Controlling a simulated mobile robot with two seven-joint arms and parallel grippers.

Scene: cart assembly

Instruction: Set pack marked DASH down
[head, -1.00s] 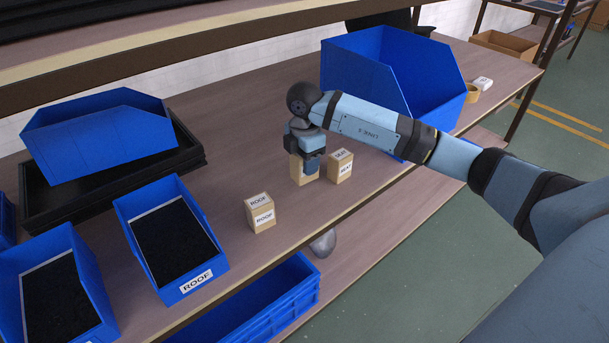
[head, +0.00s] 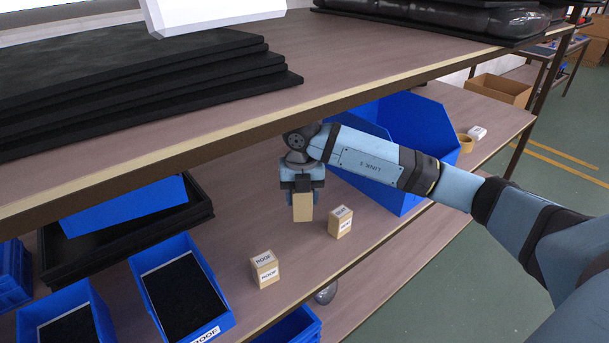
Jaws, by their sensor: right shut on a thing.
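My right gripper (head: 302,188) points down and is shut on a small tan pack (head: 302,208). No marking is readable on the pack's visible face, so I cannot tell from here that it is the DASH one. The pack appears to hang a little above the wooden table. A tan pack marked SEAT (head: 340,222) stands just to its right, apart from it. A tan pack marked ROOF (head: 265,270) stands nearer, to the lower left. My left gripper is not in view.
A blue bin marked ROOF (head: 219,312) stands at the lower left, beside another blue bin (head: 97,309). A large blue bin (head: 422,113) is behind my right arm. The upper shelf's edge (head: 225,131) runs above the gripper. Table around the packs is clear.

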